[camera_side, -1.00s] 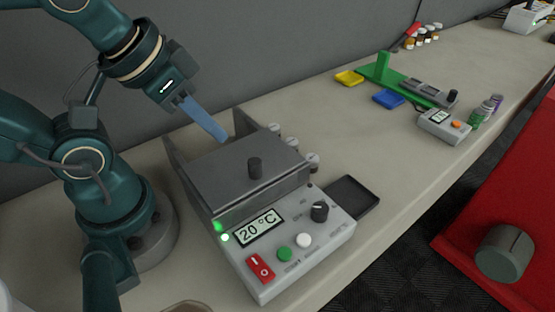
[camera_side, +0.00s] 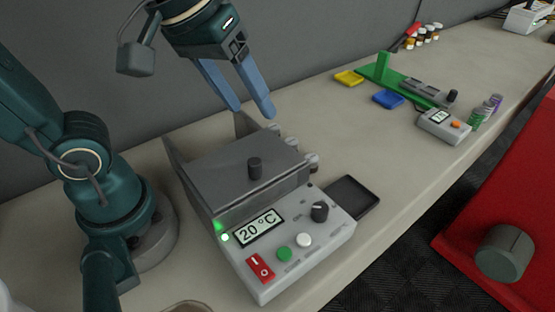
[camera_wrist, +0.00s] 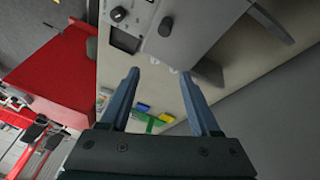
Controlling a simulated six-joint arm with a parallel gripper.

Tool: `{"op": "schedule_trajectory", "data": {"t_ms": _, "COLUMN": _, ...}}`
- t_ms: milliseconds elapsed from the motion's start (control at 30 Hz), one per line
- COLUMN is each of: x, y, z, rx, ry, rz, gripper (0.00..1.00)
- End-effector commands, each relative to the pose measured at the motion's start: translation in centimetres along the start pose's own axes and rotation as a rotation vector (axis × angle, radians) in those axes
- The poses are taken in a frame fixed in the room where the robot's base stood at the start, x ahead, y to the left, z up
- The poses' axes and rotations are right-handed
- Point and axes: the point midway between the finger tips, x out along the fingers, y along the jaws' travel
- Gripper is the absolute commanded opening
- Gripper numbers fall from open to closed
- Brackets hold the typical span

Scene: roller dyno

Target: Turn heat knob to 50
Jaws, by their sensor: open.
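The heat knob (camera_side: 319,211) is a black round knob at the upper right of the grey device's control panel (camera_side: 325,240). The display (camera_side: 258,228) reads 20 °C, and a green light glows beside it. The knob also shows at the top of the wrist view (camera_wrist: 118,14). My gripper (camera_side: 254,112) is open and empty, its two blue fingers apart, above and behind the device's far edge. It is well away from the knob. In the wrist view, my gripper (camera_wrist: 160,75) also shows nothing between its fingers.
The device's grey lid (camera_side: 225,165) carries a black post (camera_side: 255,168). The panel has a red switch (camera_side: 260,268), a green button (camera_side: 284,254) and a white button (camera_side: 304,240). A black tray (camera_side: 352,196) lies right of it. A smaller device (camera_side: 444,126) stands further right.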

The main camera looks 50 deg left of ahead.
Motion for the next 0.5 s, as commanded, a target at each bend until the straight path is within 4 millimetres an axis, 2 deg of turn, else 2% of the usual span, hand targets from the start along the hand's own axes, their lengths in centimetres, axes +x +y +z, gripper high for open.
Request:
{"op": "schedule_trajectory", "data": {"t_ms": 133, "x": 1.5, "y": 2.9, "z": -1.1, "rx": -0.058, "ry": -0.092, "rz": -0.02, "gripper": 0.63}}
{"op": "schedule_trajectory", "data": {"t_ms": 267, "x": 3.5, "y": 5.5, "z": -1.4, "rx": -0.087, "ry": -0.167, "rz": -0.051, "gripper": 0.63}}
{"op": "schedule_trajectory", "data": {"t_ms": 500, "x": 8.1, "y": 9.5, "z": 0.4, "rx": -0.054, "ry": -0.289, "rz": -0.126, "gripper": 0.63}}
